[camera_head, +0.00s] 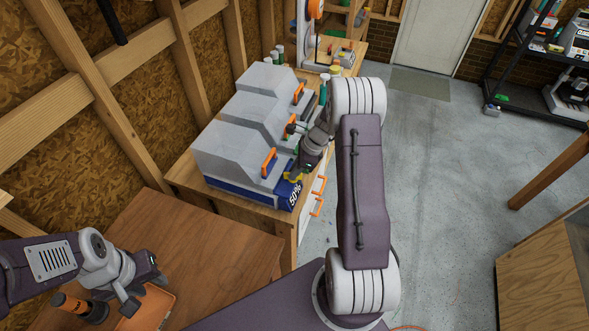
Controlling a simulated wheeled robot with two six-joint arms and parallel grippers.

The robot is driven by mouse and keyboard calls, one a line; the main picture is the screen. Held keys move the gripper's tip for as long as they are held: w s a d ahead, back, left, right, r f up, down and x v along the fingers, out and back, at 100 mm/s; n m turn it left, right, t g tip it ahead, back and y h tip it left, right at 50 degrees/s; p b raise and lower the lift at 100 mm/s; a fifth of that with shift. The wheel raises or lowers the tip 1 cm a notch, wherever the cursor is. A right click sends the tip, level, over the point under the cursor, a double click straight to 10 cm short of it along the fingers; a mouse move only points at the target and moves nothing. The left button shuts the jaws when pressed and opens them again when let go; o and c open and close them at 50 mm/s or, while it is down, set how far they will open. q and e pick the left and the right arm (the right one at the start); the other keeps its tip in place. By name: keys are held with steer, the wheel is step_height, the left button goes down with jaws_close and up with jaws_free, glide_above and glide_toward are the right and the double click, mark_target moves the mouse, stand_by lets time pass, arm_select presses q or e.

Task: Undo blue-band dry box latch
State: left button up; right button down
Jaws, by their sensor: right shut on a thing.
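The blue-band dry box (228,146) is the nearest of a row of grey boxes on the wooden bench. It has a blue band (240,191) along its base, a "50%" marking and an orange handle (269,162) on its front. My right gripper (294,175) reaches down to its front right corner. It is shut on the yellow latch (291,178) there, which it partly hides. The lid looks closed. My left gripper (146,291) is open and empty over the brown table, near an orange tray (153,308).
Two more grey boxes with orange handles (299,93) stand behind. A black-and-orange cylinder (80,307) is beside my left gripper. White drawers with orange handles (317,206) are below the bench. The concrete floor to the right is clear.

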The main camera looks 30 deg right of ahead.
steer(key=n+g, duration=0.1)
steer(key=n, duration=0.1)
steer(key=shift+w+n+p, duration=0.1)
steer(key=shift+n+p, duration=0.3)
steer(key=n+g, duration=0.1)
steer(key=n, duration=0.2)
steer(key=shift+w+n, duration=0.1)
steer(key=shift+n, duration=0.2)
steer(key=n+g, duration=0.2)
steer(key=n, duration=0.2)
steer(key=shift+w, duration=0.1)
steer(key=shift+n+g+b, duration=0.3)
steer(key=shift+n+g, duration=0.3)
steer(key=shift+n, duration=1.2)
steer(key=shift+h, duration=0.3)
steer(key=c, duration=1.5)
jaws_free()
steer(key=shift+w+r, duration=0.1)
